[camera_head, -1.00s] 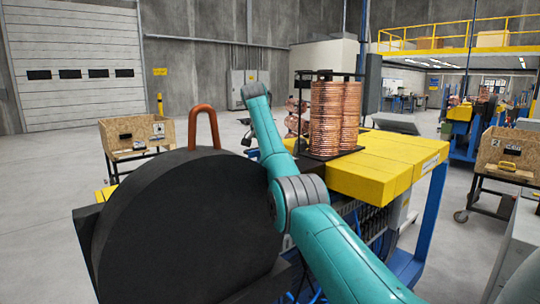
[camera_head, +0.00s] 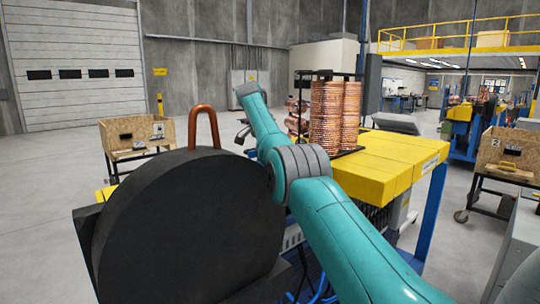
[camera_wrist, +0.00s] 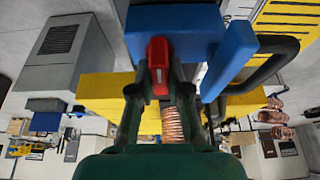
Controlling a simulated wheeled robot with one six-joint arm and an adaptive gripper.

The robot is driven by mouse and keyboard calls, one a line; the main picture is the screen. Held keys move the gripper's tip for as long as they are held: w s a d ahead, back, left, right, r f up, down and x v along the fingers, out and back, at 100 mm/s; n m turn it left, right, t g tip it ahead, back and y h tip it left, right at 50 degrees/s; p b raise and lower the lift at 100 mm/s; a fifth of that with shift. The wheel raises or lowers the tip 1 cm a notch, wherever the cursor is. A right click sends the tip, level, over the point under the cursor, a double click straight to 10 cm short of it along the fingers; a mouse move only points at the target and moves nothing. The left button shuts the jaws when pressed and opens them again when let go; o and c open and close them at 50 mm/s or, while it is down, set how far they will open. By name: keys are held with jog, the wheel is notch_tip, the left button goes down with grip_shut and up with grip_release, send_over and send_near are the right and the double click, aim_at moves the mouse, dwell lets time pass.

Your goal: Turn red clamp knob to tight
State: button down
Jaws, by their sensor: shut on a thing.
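The red clamp knob (camera_wrist: 158,52) shows in the wrist view, in front of a blue block (camera_wrist: 190,28). My gripper (camera_wrist: 160,84) has its two dark fingers on either side of the knob's lower part, closed on it. The knob's handle lies along the line of the fingers in that view. Its tightness cannot be told. In the head view the knob is not visible and my gripper is not clearly seen; my teal arm reaches toward the yellow-topped machine.
The yellow-topped machine (camera_head: 375,170) carries copper coils (camera_head: 326,115). A large black disc (camera_head: 180,230) and a bent copper tube (camera_head: 204,122) stand close on the left. A dark curved bar (camera_wrist: 268,66) is beside the blue parts. Wooden bins (camera_head: 122,135) stand farther off.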

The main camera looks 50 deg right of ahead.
dwell(0.7)
jog(key=c, duration=1.1)
grip_release()
